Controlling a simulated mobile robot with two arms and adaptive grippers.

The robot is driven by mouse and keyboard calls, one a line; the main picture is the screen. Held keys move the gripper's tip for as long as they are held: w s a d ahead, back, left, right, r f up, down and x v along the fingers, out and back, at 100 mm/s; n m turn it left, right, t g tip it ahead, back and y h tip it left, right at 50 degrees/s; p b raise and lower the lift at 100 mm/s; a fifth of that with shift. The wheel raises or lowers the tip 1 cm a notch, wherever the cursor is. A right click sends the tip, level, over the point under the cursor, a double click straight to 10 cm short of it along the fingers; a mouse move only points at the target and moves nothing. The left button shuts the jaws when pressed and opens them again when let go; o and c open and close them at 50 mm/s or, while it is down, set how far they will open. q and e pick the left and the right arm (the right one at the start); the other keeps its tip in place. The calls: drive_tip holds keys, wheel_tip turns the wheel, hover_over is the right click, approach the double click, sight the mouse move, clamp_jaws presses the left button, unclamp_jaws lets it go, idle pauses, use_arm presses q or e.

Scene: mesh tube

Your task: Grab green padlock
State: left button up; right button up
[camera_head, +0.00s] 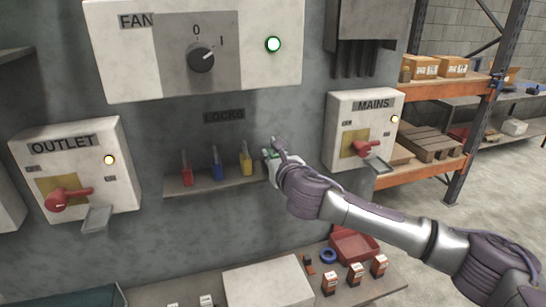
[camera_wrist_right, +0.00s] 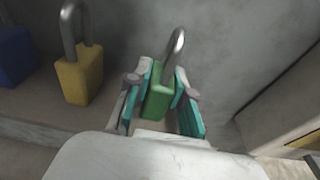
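The green padlock (camera_wrist_right: 158,103), with a grey metal shackle, shows in the right wrist view between the two teal-padded fingers of my right gripper (camera_wrist_right: 163,92). A finger lies close along each side of its body. I cannot tell whether both fingers press on it, and its lower end is hidden by the gripper. In the head view my right gripper (camera_head: 270,155) is at the right end of the locks shelf (camera_head: 225,187) and mostly hides the green padlock. My left gripper is not in view.
A yellow padlock (camera_head: 246,160) stands just left of my right gripper, with blue (camera_head: 217,168) and red (camera_head: 186,173) ones further left. The MAINS box (camera_head: 352,108) juts out to the right.

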clamp_jaws()
